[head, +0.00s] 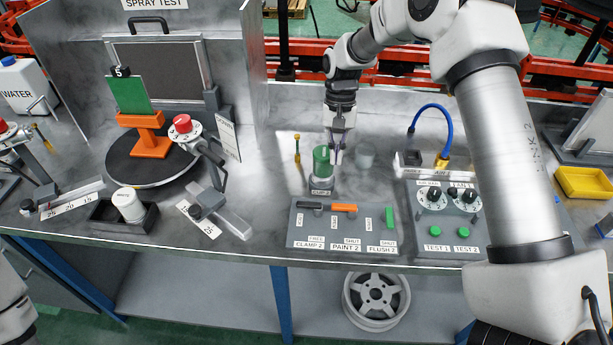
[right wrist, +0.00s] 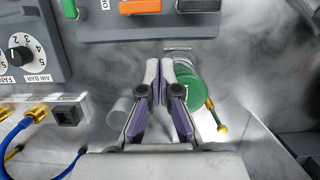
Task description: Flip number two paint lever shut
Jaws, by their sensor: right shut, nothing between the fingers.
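The lever panel (head: 300,230) lies on the bench with labels CLAMP 2, PAINT 2 and FLUSH 2. The orange paint lever (head: 344,208) lies crosswise above the PAINT 2 label. A dark lever (head: 311,205) lies in line to its left, and a green lever (head: 389,217) points lengthwise at the right. In the right wrist view, the orange lever (right wrist: 140,6) shows at the top edge. My right gripper (head: 336,154) is shut and empty, behind the panel and beside the green-topped cup (head: 321,160). In the right wrist view its fingertips (right wrist: 159,76) meet, apart from the levers. My left gripper is out of view.
A dial panel (head: 410,220) with green buttons stands right of the lever panel. A clear cylinder (head: 365,154) and a yellow-tipped rod (head: 297,150) stand near my right gripper. A spray stand with a red knob (head: 182,124) is at left.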

